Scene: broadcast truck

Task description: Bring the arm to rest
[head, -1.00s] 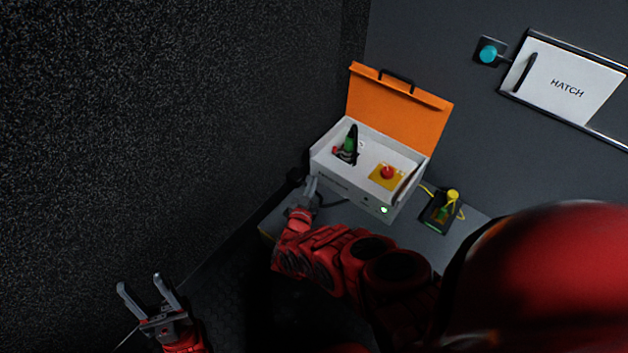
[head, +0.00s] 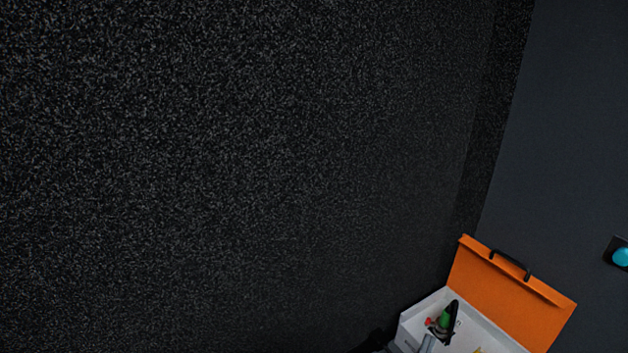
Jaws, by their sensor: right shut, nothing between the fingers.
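The rest of my right arm is below the picture. My left gripper is out of view.
A green and black item (head: 445,319) with a red part sits in the case. A sliver of yellow (head: 478,350) shows beside it. A teal round button (head: 621,257) is on the grey wall at right. A dark speckled wall (head: 230,170) fills the left.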

